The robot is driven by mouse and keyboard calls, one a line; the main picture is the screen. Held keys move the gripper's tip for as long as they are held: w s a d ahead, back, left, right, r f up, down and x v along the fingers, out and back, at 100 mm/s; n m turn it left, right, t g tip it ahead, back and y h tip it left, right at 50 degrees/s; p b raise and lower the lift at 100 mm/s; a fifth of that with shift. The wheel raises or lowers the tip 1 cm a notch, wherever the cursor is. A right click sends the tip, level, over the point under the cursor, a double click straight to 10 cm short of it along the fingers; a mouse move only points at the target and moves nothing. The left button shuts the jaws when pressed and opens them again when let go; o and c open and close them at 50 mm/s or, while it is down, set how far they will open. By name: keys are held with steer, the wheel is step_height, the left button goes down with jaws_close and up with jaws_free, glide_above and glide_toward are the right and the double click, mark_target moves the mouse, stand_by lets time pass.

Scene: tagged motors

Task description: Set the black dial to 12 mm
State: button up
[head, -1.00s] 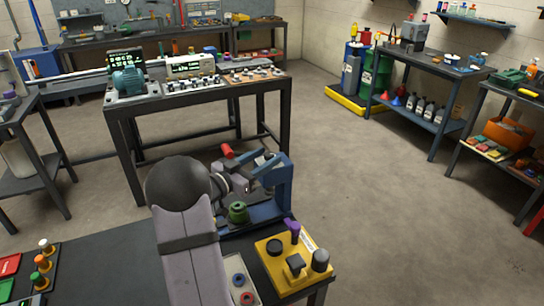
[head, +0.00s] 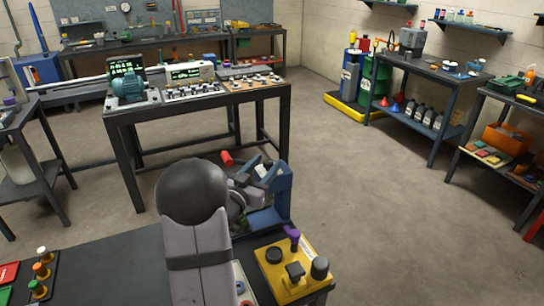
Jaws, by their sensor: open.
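A yellow box (head: 287,284) sits at the right end of the near dark table. On it are a round black knob (head: 273,256) at the back left, a squarer black knob (head: 295,271) in front and a taller black knob (head: 319,268) at the right. I cannot tell which is the black dial, and no millimetre scale is readable. My gripper (head: 243,187) shows partly past my dark arm joint, in front of the blue frame and apart from the yellow box. It is open; its fingertips are largely hidden.
A blue frame (head: 282,190) stands behind the yellow box, with a red-ended handle (head: 227,158) beside it. A purple-topped lever (head: 293,235) rises from the box's back edge. Coloured pegs (head: 41,270) stand at the left. Open floor lies to the right.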

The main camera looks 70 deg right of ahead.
mark_target(270, 160)
steer(key=shift+a+f+n+t, duration=0.4)
steer(key=shift+n+t, duration=0.2)
steer(key=shift+t, duration=0.4)
steer(key=shift+d, duration=0.1)
steer(key=shift+d+p, duration=1.2)
steer(key=shift+d, duration=2.35)
steer(key=c, duration=1)
